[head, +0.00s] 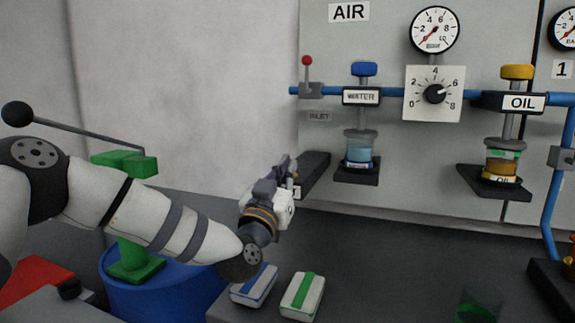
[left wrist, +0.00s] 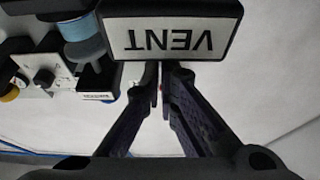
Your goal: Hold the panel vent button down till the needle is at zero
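The vent label (left wrist: 170,30) fills the top of the left wrist view, upside down, on a dark-framed plate. In the head view the dark vent box (head: 314,172) sticks out from the panel, partly behind my left gripper (head: 288,172). In the left wrist view that gripper (left wrist: 161,80) has its fingers together, tips just at the label plate's edge. The air gauge (head: 435,30) has a red needle pointing lower left, near the zero end. My right gripper is out of view.
A pressure knob (head: 434,94), water bowl (head: 359,150) and oil bowl (head: 502,160) are on the panel's right. A red-knobbed inlet lever (head: 307,62) stands above the vent box. Blue-striped (head: 254,285) and green-striped (head: 302,296) blocks lie on the bench below.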

